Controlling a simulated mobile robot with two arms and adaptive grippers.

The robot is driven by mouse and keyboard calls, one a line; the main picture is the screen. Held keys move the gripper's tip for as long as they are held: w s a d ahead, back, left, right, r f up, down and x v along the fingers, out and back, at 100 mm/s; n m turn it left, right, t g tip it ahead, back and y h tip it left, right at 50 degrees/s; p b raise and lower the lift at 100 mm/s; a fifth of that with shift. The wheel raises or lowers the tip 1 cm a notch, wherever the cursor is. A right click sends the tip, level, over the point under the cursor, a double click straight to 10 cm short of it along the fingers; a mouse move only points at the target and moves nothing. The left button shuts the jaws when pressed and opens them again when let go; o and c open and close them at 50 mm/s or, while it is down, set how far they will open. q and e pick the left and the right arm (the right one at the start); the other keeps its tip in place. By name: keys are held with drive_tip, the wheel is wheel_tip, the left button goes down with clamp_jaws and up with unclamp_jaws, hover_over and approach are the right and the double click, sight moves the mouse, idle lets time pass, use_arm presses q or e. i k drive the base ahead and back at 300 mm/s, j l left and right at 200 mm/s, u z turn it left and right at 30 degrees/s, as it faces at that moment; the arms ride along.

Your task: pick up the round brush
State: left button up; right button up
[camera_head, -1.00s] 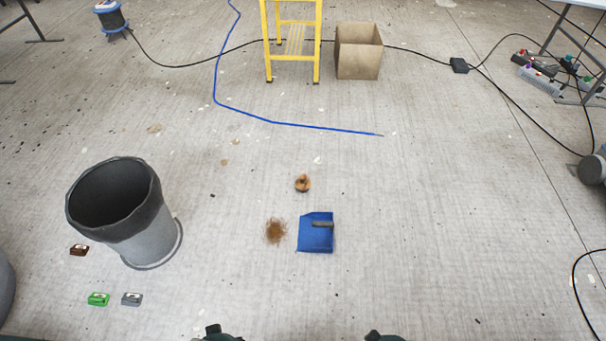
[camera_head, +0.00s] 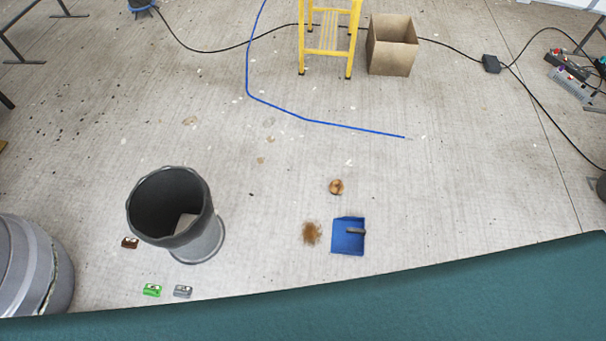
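A small round tan-brown object (camera_head: 336,187), which looks like the round brush, lies on the concrete floor right of the middle of the head view. A blue dustpan (camera_head: 341,241) with a dark grey handle lies just below it, apart from it. A patch of brown dust or debris (camera_head: 312,233) lies left of the dustpan. Neither of my grippers shows in the head view. A large teal surface, very close to the camera, covers the bottom of the picture and hides the floor there.
A grey bin (camera_head: 200,243) with a pale item inside stands to the left. Small brown (camera_head: 130,243), green (camera_head: 152,290) and grey (camera_head: 183,291) packs lie near it. A grey drum (camera_head: 35,265) stands far left. Behind are a blue hose (camera_head: 305,118), yellow stepladder (camera_head: 326,52) and cardboard box (camera_head: 391,48).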

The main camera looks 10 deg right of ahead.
sight(336, 187)
drive_tip(key=i+j, duration=0.2)
drive_tip(key=i, duration=0.3)
drive_tip(key=i+j, duration=0.2)
drive_tip(key=i, duration=0.3)
